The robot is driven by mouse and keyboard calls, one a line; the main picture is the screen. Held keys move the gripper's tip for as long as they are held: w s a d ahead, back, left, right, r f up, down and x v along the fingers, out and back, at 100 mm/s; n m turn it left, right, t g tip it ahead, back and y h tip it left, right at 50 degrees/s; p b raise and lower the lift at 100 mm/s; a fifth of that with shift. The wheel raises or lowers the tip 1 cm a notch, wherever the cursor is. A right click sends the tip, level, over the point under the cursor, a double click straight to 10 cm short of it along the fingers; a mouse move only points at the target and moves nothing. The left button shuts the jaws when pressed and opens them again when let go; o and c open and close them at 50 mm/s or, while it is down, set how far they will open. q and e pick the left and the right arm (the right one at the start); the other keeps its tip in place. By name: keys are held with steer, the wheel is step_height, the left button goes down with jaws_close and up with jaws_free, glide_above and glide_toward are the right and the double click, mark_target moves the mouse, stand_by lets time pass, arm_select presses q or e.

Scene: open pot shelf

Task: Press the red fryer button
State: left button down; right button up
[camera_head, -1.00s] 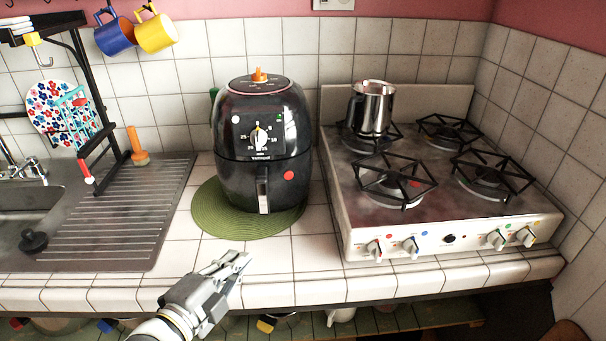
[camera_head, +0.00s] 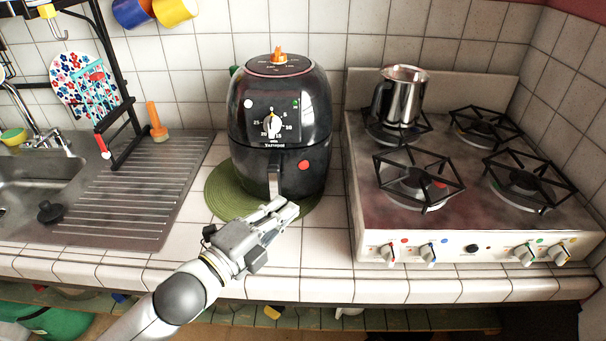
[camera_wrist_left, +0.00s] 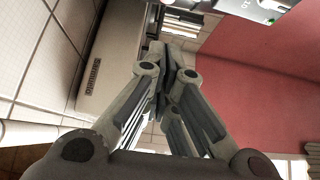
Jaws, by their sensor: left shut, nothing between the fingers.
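The black air fryer (camera_head: 255,165) stands upright on a round green mat (camera_head: 222,199) on the white tiled counter. Its red button (camera_head: 304,165) shows on the lower front, right of the drawer handle (camera_head: 273,181). My left gripper (camera_head: 290,209) is shut and empty. It is in front of the fryer, over the mat's front edge, below the handle and the red button. A gap shows between the fingertips and the button. In the left wrist view, the gripper's closed fingers (camera_wrist_left: 172,85) fill the middle, and the red button cannot be made out. My right gripper is not in view.
A white stove (camera_head: 366,240) with a metal pot (camera_head: 402,96) stands to the right. The counter between mat and stove is clear.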

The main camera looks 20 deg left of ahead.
mark_target(304, 165)
arm_select(q)
steer(key=w+p, duration=0.2)
steer(key=w, duration=0.8)
steer(key=shift+w+d+p, duration=0.35)
steer(key=shift+w+d, duration=0.05)
steer(key=shift+d, duration=0.05)
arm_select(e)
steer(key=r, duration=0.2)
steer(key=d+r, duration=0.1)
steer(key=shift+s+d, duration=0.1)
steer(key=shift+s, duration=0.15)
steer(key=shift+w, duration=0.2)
